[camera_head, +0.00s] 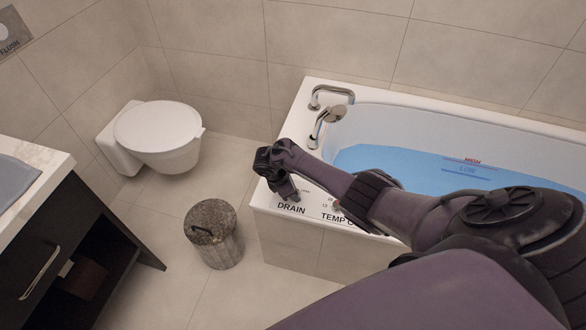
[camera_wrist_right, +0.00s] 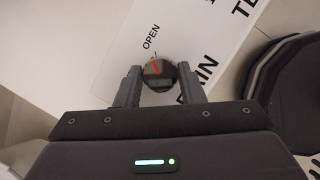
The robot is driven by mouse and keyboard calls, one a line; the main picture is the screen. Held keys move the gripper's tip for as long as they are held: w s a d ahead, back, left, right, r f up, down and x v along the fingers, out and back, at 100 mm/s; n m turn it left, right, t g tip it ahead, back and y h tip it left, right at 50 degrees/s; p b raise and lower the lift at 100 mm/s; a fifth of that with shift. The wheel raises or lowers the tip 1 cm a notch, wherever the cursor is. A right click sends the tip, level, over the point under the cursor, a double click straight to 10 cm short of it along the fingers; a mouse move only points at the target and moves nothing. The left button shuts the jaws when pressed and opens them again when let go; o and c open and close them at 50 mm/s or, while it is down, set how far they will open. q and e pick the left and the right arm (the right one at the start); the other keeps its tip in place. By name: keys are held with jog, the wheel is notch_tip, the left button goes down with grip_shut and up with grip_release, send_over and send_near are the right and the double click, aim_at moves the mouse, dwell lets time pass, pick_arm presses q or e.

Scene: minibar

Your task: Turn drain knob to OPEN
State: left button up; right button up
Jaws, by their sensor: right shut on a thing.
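The drain knob (camera_wrist_right: 157,76) is a round, dark metallic knob with a red line. It sits between the two fingers of my right gripper (camera_wrist_right: 158,88) in the right wrist view. The red line slants toward the OPEN label (camera_wrist_right: 151,37). My right gripper is shut on the knob. In the head view my right gripper (camera_head: 284,189) is at the tub's front left corner, just above the DRAIN label (camera_head: 291,208), and hides most of the knob. My left gripper is not in view.
The white bathtub (camera_head: 312,92) holds blue water (camera_head: 385,160) with level marks. A chrome faucet (camera_head: 333,97) stands at its left end. A temperature knob (camera_head: 337,206) is beside the drain knob. A bin (camera_head: 213,250) and toilet (camera_head: 158,130) stand left.

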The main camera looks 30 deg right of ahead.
jog(key=shift+m+g, duration=0.4)
jog(key=shift+m, duration=0.7)
jog(key=shift+y, duration=0.3)
jog(key=shift+f, duration=0.1)
jog(key=o, duration=1)
jog(key=p+v, duration=0.2)
jog(key=v, duration=0.6)
